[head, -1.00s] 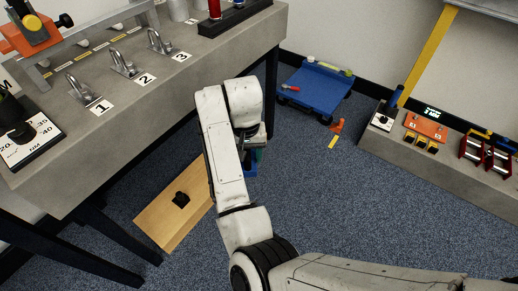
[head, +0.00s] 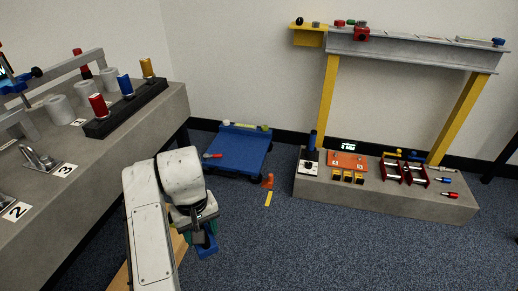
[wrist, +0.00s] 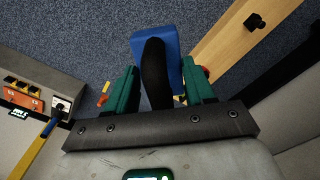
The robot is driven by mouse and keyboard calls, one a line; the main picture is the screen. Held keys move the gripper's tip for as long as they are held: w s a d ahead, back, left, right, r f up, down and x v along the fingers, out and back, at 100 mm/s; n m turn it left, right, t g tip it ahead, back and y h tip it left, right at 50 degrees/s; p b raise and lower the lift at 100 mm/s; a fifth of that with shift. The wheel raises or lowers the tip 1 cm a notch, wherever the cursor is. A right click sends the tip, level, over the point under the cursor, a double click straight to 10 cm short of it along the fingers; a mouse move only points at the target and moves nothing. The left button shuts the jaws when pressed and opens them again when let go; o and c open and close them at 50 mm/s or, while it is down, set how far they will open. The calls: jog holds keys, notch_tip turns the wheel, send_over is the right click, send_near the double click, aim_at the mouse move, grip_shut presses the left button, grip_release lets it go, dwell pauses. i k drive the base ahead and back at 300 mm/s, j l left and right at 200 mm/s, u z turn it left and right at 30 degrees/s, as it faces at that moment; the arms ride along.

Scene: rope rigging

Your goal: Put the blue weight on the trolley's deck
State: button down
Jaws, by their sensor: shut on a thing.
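The blue weight (wrist: 158,50) is a blue block with a black handle, seen in the wrist view between the green fingers of my gripper (wrist: 152,90). My gripper is shut on its handle and holds it above the carpet. In the head view the weight (head: 207,246) hangs below my gripper (head: 198,228), partly hidden by it. The trolley (head: 238,151) is a low blue deck on the floor by the back wall, ahead and to the right of my gripper and apart from it. A red-handled tool (head: 212,155) lies at its left edge, and small items (head: 246,126) lie along its back edge.
An orange chock-like piece (head: 267,181) and a yellow strip (head: 268,198) are on the floor near the trolley's right front. A grey bench (head: 120,130) stands left, a low grey plinth with a yellow frame (head: 390,200) right. A wooden board (wrist: 225,40) lies on the floor. Carpet between is open.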

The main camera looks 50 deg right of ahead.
aim_at(244, 156)
jog(key=i+z, duration=0.6)
jog(key=z, duration=0.2)
jog(key=i+j+z, duration=0.15)
jog(key=i+z, duration=0.2)
jog(key=i+j+z, duration=0.3)
jog(key=i+j, duration=1.25)
